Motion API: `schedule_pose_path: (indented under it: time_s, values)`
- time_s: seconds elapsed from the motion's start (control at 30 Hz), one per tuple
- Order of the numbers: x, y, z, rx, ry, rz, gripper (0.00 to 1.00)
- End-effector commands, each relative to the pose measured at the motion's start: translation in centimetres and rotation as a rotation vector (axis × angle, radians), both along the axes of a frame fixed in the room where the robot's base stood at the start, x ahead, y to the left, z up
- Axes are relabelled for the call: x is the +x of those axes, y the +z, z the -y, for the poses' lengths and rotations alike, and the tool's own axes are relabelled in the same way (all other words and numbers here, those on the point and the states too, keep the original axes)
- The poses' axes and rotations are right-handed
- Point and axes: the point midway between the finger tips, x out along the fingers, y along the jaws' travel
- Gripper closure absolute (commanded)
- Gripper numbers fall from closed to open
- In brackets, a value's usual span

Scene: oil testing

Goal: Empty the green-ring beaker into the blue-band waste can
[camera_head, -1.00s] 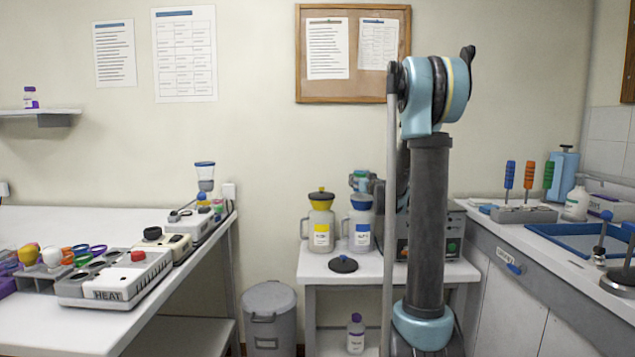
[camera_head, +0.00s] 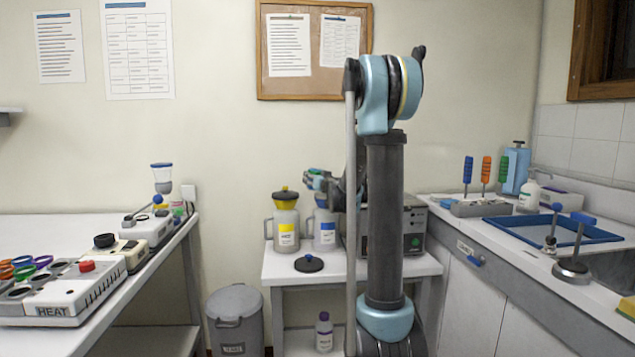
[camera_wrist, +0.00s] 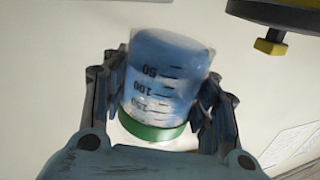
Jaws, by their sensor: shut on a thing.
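My gripper (camera_wrist: 160,95) is shut on the green-ring beaker (camera_wrist: 155,133), with one finger on each side. The beaker has black volume marks; its green ring is toward the wrist camera's lower edge, and the part beyond looks blue. I cannot tell whether that blue is liquid or something behind the glass. In the head view my gripper (camera_head: 319,180) is over the top of the blue-band waste can (camera_head: 326,234), left of my upright arm. The can has a blue label and a blue top, partly hidden by the gripper. The beaker's tilt is unclear.
A yellow-labelled can (camera_head: 286,228) stands close on the left. A black lid (camera_head: 309,263) lies in front on the small table (camera_head: 290,276). A grey instrument (camera_head: 415,228) stands to the right, partly behind my arm. A grey bin (camera_head: 236,318) is on the floor.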

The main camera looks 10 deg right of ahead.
Motion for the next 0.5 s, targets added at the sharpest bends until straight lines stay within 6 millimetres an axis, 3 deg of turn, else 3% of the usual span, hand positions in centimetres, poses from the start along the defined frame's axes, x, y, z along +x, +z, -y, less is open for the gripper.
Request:
schedule_pose_path:
  time_s: [0.5]
  values:
    - [-0.3,-0.6,-1.2,0.376,-0.001,-0.097,0.73]
